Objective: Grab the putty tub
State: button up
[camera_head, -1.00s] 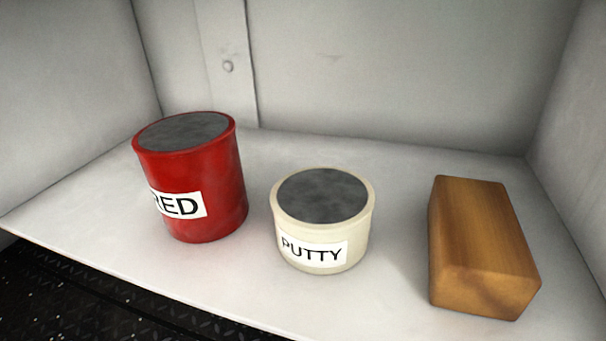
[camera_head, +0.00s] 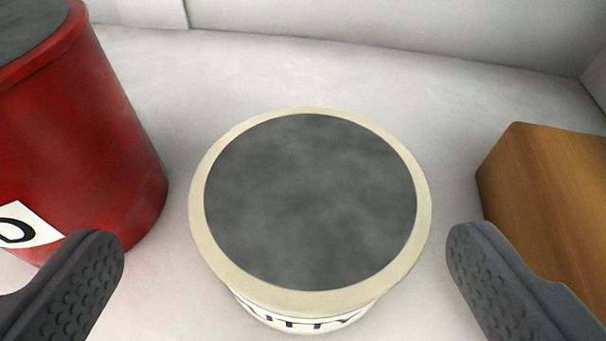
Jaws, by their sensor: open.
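The putty tub (camera_head: 310,200) is a short cream tub with a dark grey top, standing upright in the middle of the head camera view. Its label shows only partly at the lower front. My gripper (camera_head: 285,248) is open, with one dark, bumpy finger at the left of the tub and one at the right. There is a visible gap between each finger and the tub in the picture. Nothing is held. How far the fingertips are above or short of the tub is hard to tell.
A taller red tub (camera_head: 85,140) stands close on the left, near my left finger. A wooden block (camera_head: 555,190) lies close on the right, near my right finger. The white shelf (camera_head: 300,65) is clear behind the tub, up to the back wall (camera_head: 400,20).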

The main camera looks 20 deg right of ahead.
aim_at(306, 204)
jog(key=shift+s+d+f+b+x, duration=0.15)
jog(key=shift+b+x, duration=0.2)
jog(key=shift+x, duration=0.4)
jog(key=shift+s+d+f+b+x, duration=0.1)
jog(key=shift+b+x, duration=0.25)
jog(key=shift+x, duration=0.4)
jog(key=shift+d+b+x, duration=0.15)
jog(key=shift+b+x, duration=0.2)
jog(key=shift+x, duration=0.45)
jog(key=shift+w+d, duration=0.15)
jog(key=shift+w, duration=0.25)
jog(key=c, duration=1.3)
